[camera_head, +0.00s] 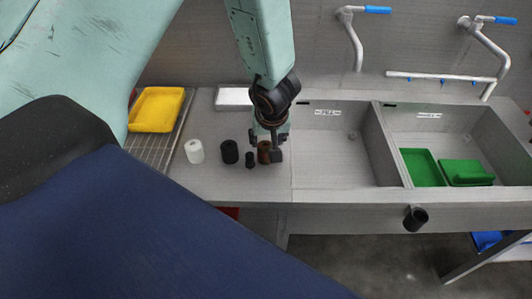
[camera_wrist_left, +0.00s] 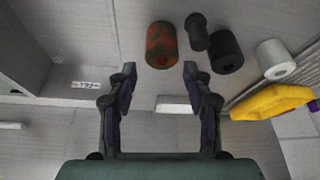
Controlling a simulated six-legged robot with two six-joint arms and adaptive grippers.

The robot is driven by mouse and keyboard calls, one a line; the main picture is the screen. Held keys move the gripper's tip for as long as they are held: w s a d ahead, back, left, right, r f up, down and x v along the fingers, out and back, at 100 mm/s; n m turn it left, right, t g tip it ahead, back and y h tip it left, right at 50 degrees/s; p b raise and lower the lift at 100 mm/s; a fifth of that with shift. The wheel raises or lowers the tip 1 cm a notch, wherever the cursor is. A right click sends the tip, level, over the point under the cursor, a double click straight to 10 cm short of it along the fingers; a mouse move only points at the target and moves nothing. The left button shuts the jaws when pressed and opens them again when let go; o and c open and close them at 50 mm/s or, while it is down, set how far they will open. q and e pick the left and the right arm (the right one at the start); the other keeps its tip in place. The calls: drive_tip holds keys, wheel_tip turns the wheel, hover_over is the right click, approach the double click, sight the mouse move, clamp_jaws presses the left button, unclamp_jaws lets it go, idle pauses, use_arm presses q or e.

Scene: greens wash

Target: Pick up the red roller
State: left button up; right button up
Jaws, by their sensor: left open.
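The red roller (camera_wrist_left: 161,46) shows in the left wrist view as a rusty red cylinder with dark patches. It is ahead of the fingertips and between their lines. In the head view the roller (camera_head: 264,152) looks brown and stands on the counter, partly hidden by my left gripper (camera_head: 267,153). The left gripper is open over it; its fingers (camera_wrist_left: 158,72) also show in the left wrist view with nothing between them. I cannot tell whether the fingers touch the roller. My right gripper is not in view.
A small black roller (camera_head: 250,160), a larger black roller (camera_head: 230,152) and a white roller (camera_head: 194,151) stand left of the red one. A yellow tray (camera_head: 156,109) lies on a rack. Two sinks are on the right; green trays (camera_head: 420,168) lie in the right one.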

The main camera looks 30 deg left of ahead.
sight(265, 146)
use_arm(q)
drive_tip(key=b+x, duration=0.1)
drive_tip(key=x, duration=0.5)
drive_tip(key=shift+s+a+b, duration=0.2)
drive_tip(key=shift+a+b, duration=0.05)
drive_tip(key=shift+b, duration=0.1)
drive_tip(key=shift+w+f, duration=0.1)
drive_tip(key=shift+f, duration=0.2)
drive_tip(key=shift+w+d, duration=0.2)
drive_tip(key=shift+w, duration=0.1)
drive_tip(key=shift+s+a, duration=0.25)
drive_tip(key=c, duration=0.5)
drive_tip(key=shift+w+d, duration=0.2)
drive_tip(key=c, duration=0.3)
